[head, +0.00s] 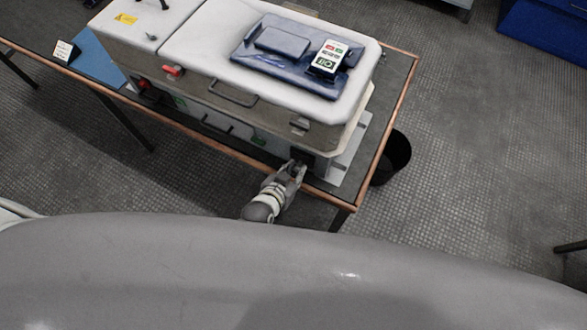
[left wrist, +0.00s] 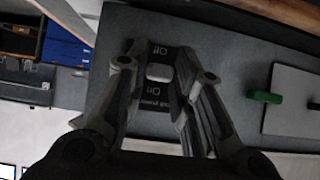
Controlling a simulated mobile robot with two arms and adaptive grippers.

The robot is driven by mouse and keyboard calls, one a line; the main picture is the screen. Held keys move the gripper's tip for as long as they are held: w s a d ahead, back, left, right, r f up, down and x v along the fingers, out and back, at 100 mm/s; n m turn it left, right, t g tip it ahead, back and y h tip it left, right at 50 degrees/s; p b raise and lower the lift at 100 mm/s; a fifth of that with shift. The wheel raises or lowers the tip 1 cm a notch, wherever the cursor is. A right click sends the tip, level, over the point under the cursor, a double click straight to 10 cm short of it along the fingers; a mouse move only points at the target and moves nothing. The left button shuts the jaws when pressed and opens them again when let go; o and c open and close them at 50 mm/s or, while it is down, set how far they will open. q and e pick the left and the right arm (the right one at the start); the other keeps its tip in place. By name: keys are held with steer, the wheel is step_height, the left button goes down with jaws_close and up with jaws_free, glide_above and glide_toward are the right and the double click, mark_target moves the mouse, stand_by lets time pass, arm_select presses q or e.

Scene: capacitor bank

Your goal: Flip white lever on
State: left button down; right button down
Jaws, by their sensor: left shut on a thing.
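The white lever (left wrist: 159,72) shows in the left wrist view as a small pale knob on a dark switch plate (left wrist: 153,104). The plate carries white lettering above and below the knob, too small to read surely. My left gripper (left wrist: 160,75) has its two fingers on either side of the knob and is shut on it. In the head view my left gripper (head: 298,167) reaches the front right end of the capacitor bank cabinet (head: 225,95); the lever is hidden there by the fingers. My right gripper is not in view.
A green handle (left wrist: 262,96) sits to the right in the left wrist view. A red handle (head: 173,70) is on the cabinet's front. The cabinet stands on a wood-edged table (head: 398,92). A black bin (head: 396,158) stands beside the table. A blue box (head: 545,35) is far right.

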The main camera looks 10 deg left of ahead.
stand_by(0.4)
arm_select(q)
steer(key=c, duration=1.2)
jaws_free()
steer(key=shift+c, duration=0.2)
steer(key=v, duration=1.2)
